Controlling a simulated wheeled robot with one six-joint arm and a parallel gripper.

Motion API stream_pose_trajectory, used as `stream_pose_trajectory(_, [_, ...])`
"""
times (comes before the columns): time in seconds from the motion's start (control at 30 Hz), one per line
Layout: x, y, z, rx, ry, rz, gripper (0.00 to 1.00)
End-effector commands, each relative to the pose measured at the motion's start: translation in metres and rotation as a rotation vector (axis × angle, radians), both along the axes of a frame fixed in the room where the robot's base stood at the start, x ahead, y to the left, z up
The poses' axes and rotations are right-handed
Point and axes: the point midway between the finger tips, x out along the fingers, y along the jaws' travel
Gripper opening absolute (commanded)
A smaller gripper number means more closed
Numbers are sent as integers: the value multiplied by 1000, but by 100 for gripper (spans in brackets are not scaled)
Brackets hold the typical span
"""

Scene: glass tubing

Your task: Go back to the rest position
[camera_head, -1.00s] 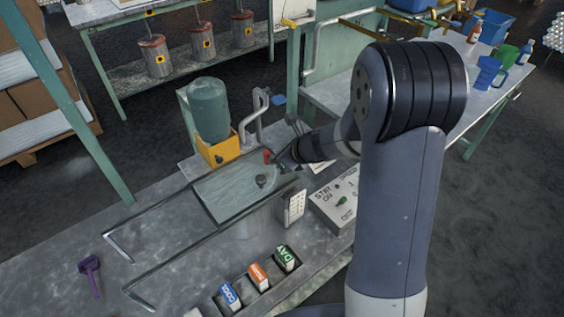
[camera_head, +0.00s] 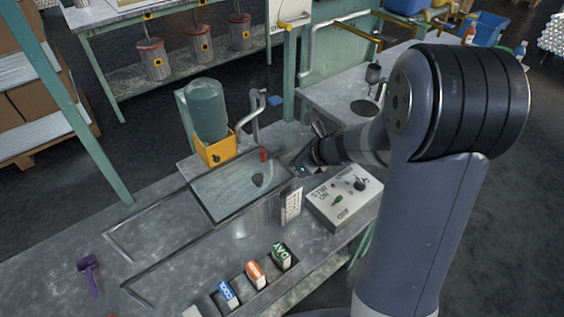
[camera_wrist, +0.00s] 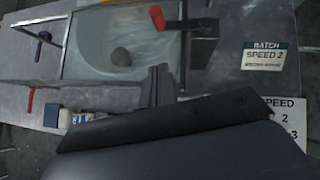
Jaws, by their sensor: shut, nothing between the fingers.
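My gripper (camera_head: 303,169) is at the right end of the glass-sided basin (camera_head: 205,203), just behind the control box. Its fingers also show in the wrist view (camera_wrist: 160,84); they are together with nothing between them. My arm reaches in from the right and hides part of the bench behind it.
A control box (camera_head: 343,202) with a knob and a switch stands just in front of my gripper. The basin holds a dark round thing (camera_head: 257,180). A yellow-based tank (camera_head: 216,152) stands behind it. Small labelled boxes (camera_head: 255,272) stand in front. A purple tool (camera_head: 89,270) lies at left.

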Motion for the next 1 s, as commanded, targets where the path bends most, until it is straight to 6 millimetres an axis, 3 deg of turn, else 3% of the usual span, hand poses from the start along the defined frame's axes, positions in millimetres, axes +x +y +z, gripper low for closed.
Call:
stream_pose_trajectory(0.1, [-10,-12,17,0,-3,-3,0])
stream_pose_trajectory(0.37, [-23,-23,33,1,-1,0,0])
stream_pose_trajectory(0.77, [-23,-23,33,0,1,1,0])
stream_pose_trajectory(1.0, [-13,-12,17,1,3,3,0])
